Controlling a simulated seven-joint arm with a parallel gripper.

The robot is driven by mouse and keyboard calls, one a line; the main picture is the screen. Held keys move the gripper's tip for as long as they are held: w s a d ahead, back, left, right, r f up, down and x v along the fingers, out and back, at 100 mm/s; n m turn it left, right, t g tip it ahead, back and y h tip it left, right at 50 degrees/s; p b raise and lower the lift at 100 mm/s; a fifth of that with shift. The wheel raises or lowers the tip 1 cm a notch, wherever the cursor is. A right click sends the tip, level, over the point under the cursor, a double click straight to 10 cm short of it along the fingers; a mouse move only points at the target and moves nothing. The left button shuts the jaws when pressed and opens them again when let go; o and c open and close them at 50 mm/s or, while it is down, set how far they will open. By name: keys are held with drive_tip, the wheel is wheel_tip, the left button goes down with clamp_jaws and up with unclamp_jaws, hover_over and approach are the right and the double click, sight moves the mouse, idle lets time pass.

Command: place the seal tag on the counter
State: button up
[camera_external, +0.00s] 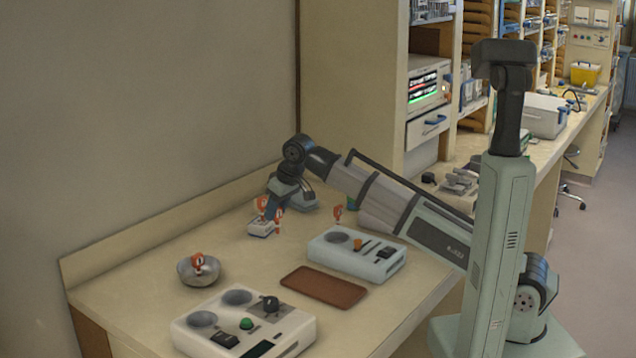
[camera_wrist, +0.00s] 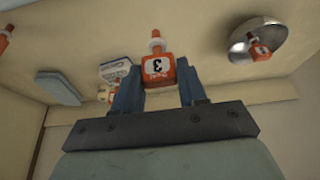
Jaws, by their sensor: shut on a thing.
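An orange-red seal tag (camera_wrist: 157,70) with a white label marked 3 and a narrow neck is between the two blue fingers of my gripper (camera_wrist: 158,88) in the wrist view. The fingers are shut on it. In the external view my gripper (camera_external: 271,208) points down over the far part of the cream counter (camera_external: 130,278), close above a small white box (camera_external: 262,229). Orange-red shapes show beside the fingers there; I cannot tell which one is the held tag, or whether it touches anything below.
A metal bowl (camera_external: 199,272) holding another orange-red tag (camera_external: 197,260) stands left. A brown tray (camera_external: 324,287) lies between two white consoles, one in front (camera_external: 243,325) and one behind (camera_external: 356,256). Another orange-red tag (camera_external: 337,212) stands behind the rear console. Bare counter lies around the bowl.

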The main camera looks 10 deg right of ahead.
drive_tip(key=w+d+r+m+t+h, duration=0.2)
drive_tip(key=w+d+m, duration=0.6)
drive_tip(key=w+d, duration=1.3)
drive_tip(key=w+d+m+h, duration=0.1)
drive_tip(key=w+d+m, duration=0.3)
drive_tip(key=d, duration=0.6)
drive_tip(key=w+d+m+g+h, duration=0.15)
drive_tip(key=w+d, duration=0.35)
drive_tip(key=d, duration=0.5)
drive_tip(key=w+d+m+h, duration=0.2)
drive_tip(key=w+d+m, duration=0.25)
drive_tip(key=d, duration=0.55)
drive_tip(key=w+d+f, duration=0.2)
drive_tip(key=w+d, duration=0.6)
drive_tip(key=shift+s+a+f, duration=0.1)
drive_tip(key=shift+f, duration=2.35)
drive_tip(key=shift+s+a+f, duration=0.1)
drive_tip(key=shift+f, duration=2.35)
drive_tip(key=shift+f, duration=0.1)
drive_tip(key=o, duration=1)
